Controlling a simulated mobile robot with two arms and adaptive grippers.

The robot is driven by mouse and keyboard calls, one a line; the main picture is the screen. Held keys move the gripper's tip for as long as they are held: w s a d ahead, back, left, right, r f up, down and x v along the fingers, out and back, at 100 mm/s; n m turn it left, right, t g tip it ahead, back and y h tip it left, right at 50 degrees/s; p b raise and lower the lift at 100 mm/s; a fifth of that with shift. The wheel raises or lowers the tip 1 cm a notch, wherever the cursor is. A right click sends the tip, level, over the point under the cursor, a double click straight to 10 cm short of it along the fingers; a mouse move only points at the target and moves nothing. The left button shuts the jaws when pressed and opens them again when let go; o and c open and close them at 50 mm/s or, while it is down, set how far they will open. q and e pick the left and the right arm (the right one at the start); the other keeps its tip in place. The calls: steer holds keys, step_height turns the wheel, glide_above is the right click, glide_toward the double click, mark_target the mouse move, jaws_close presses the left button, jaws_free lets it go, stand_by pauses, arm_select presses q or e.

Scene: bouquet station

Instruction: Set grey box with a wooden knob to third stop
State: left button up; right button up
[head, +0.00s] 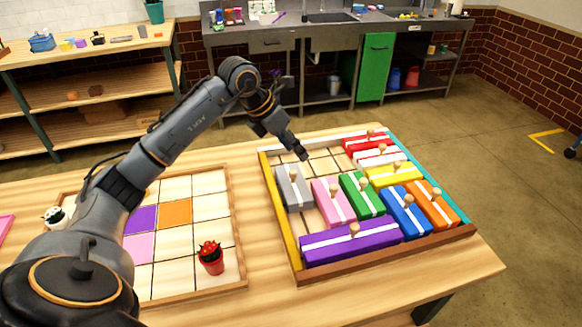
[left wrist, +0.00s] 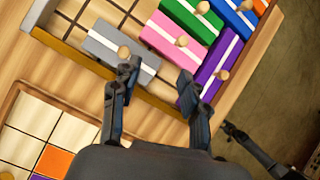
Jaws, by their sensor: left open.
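The grey box (head: 291,188) with a white stripe and a wooden knob lies at the left side of the framed puzzle tray (head: 285,236), beside the yellow wall. It also shows in the left wrist view (left wrist: 98,49), its knob (left wrist: 124,52) uncovered. My left gripper (head: 293,150) is above the tray's far left part, beyond the grey box. In the left wrist view its open fingers (left wrist: 160,78) are apart and empty, with the left fingertip near the knob in the picture. Dark jointed parts (left wrist: 255,150) at lower right look like my right arm; its jaws are unclear.
The pink block (head: 333,203) is right of the grey box. The purple block (head: 350,245) lies in front. Green, blue, orange, yellow, white and red blocks fill the right side. Bare cells (head: 322,164) lie at the far left. A tiled board (head: 195,190) and potted cactus (head: 211,260) stand left.

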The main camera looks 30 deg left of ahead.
mark_target(293, 172)
arm_select(q)
steer(key=a+y, duration=0.2)
steer(key=a, duration=0.3)
steer(key=shift+n+g, duration=0.3)
steer(key=p+x, duration=0.1)
steer(key=x, duration=0.3)
steer(key=p+x, duration=0.1)
steer(key=x, duration=0.3)
steer(key=p+x, duration=0.1)
steer(key=x, duration=0.3)
steer(key=shift+s+d, duration=0.2)
steer(key=shift+d, duration=0.1)
steer(key=shift+w+f, duration=0.15)
steer(key=shift+f, duration=0.25)
steer(key=shift+c, duration=0.5)
jaws_close()
